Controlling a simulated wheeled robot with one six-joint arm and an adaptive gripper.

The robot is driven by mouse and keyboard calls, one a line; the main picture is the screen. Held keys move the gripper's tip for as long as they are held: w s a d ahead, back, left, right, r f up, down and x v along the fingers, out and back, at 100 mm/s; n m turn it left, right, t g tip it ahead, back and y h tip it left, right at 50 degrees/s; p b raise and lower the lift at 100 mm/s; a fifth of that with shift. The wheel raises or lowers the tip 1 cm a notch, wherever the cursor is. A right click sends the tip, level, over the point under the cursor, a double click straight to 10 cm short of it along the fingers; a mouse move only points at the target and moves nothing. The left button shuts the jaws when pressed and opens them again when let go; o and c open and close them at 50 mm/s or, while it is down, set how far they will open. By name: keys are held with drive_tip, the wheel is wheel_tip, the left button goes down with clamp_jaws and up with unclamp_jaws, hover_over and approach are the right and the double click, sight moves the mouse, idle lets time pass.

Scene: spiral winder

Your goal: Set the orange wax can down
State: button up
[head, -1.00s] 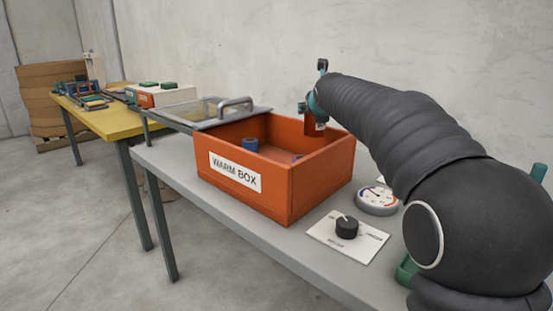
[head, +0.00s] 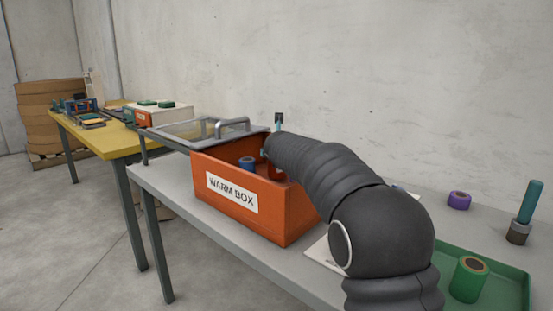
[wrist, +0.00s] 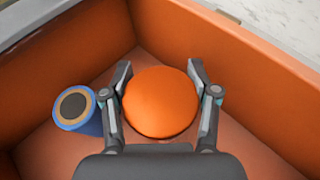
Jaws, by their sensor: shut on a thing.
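The orange can (wrist: 160,102) shows its round top in the wrist view. My gripper (wrist: 161,80) is shut on it, one finger on each side. The can is inside the orange warm box (head: 232,207), between its walls. I cannot tell whether its base touches the box floor. In the head view my arm hides most of the can and gripper. A blue can or roll with a dark centre (wrist: 75,107) stands in the box to the left of the orange can, apart from it; it also shows in the head view (head: 247,162).
The clear lid with a handle (head: 200,130) lies at the box's left end. A yellow table (head: 90,135) is at the left.

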drive_tip(key=shift+f, duration=0.75)
drive_tip(key=shift+f, duration=0.2)
drive_tip(key=o, duration=1.3)
drive_tip(key=shift+r, duration=0.1)
drive_tip(key=shift+r, duration=0.2)
drive_tip(key=v, duration=1.2)
drive_tip(key=shift+b, duration=0.4)
drive_tip(key=shift+f, duration=0.15)
